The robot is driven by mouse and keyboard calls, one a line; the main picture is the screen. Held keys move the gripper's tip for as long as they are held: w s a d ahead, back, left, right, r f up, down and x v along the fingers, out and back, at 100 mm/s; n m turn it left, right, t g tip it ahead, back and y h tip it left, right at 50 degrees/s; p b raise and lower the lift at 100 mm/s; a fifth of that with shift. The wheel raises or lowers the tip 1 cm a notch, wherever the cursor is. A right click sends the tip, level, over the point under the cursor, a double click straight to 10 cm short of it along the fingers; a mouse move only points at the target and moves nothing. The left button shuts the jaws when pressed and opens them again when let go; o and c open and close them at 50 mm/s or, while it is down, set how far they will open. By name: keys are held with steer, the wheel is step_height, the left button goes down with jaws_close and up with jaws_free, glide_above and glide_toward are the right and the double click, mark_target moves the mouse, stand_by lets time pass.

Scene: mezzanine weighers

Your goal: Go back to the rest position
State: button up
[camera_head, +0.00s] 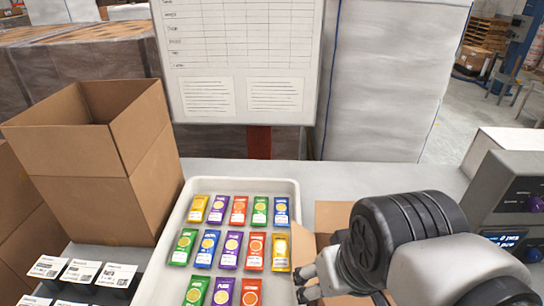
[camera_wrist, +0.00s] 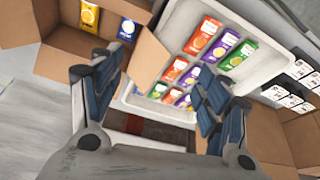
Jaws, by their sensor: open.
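My gripper (camera_head: 306,284) is at the lower right of the head view, over the right side of the tray area. In the wrist view its two fingers (camera_wrist: 152,92) stand wide apart with nothing between them. A white tray (camera_head: 172,262) holds rows of yellow, purple, orange, green and blue packets; it also shows in the wrist view (camera_wrist: 160,108). An open cardboard box (camera_head: 333,214) stands right of the tray, largely hidden behind my arm. In the wrist view this box (camera_wrist: 58,58) has a yellow packet (camera_wrist: 89,15) and a blue packet (camera_wrist: 128,29) inside.
A tall open cardboard box (camera_head: 110,190) stands left of the tray. Black holders with white cards (camera_head: 82,271) sit at the lower left. A machine with displays (camera_head: 510,205) stands at the right. A whiteboard (camera_head: 240,60) rises behind the table (camera_head: 400,174).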

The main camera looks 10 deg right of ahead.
steer(key=shift+s+a, duration=0.3)
steer(key=shift+s, duration=0.25)
steer(key=shift+s+a, duration=0.3)
steer(key=shift+s, duration=0.2)
stand_by(0.6)
